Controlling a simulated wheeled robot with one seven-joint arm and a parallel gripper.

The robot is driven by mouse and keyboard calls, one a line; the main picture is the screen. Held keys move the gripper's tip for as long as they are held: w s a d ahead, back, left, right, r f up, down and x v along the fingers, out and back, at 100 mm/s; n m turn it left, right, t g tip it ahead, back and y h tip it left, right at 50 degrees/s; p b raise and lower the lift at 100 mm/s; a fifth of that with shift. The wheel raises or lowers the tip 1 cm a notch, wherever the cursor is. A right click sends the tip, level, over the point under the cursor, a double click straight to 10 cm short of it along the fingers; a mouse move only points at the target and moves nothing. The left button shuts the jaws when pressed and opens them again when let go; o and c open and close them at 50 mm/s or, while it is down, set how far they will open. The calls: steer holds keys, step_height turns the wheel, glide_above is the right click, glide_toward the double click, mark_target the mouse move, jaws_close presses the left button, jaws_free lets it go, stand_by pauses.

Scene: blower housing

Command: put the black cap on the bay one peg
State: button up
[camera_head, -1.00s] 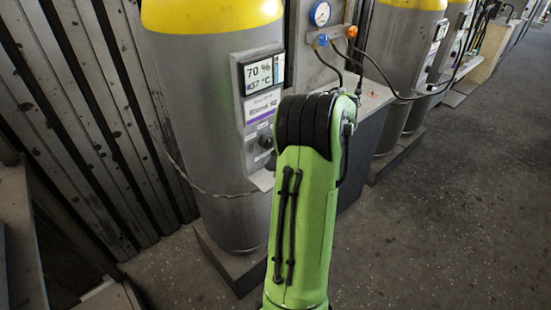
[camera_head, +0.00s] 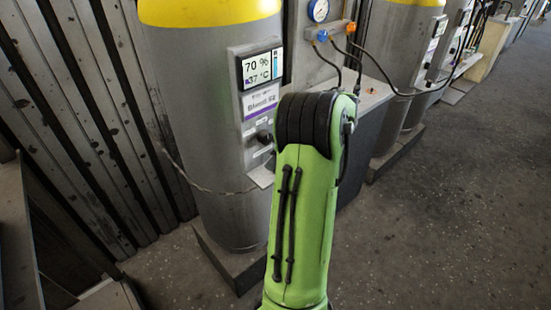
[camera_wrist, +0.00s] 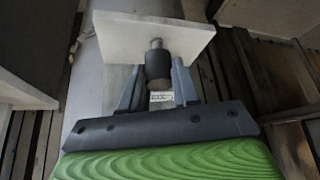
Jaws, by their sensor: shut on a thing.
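The black cap (camera_wrist: 158,66) is a short dark cylinder in the wrist view, between the fingers of my gripper (camera_wrist: 158,85). The fingers are shut on its sides. A grey metal peg (camera_wrist: 156,43) shows at the cap's far end, in front of a white plate (camera_wrist: 120,35). The cap is in line with the peg and seems to meet or overlap it; I cannot tell how far the peg goes in. In the head view my green arm hides the gripper, cap and peg.
A grey tank with a yellow top (camera_head: 200,110) stands close to my arm, with a display (camera_head: 261,67) on its front. A gauge panel (camera_head: 320,60) with hoses is behind. A ribbed wall (camera_head: 75,120) is at left. Open floor (camera_head: 440,230) lies at right.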

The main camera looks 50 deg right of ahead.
steer(key=shift+f+b, duration=0.55)
steer(key=shift+f, duration=0.4)
steer(key=o, duration=1.1)
steer(key=p+v, duration=0.7)
steer(key=v, duration=0.8)
steer(key=shift+s+r, duration=0.1)
steer(key=shift+r, duration=0.3)
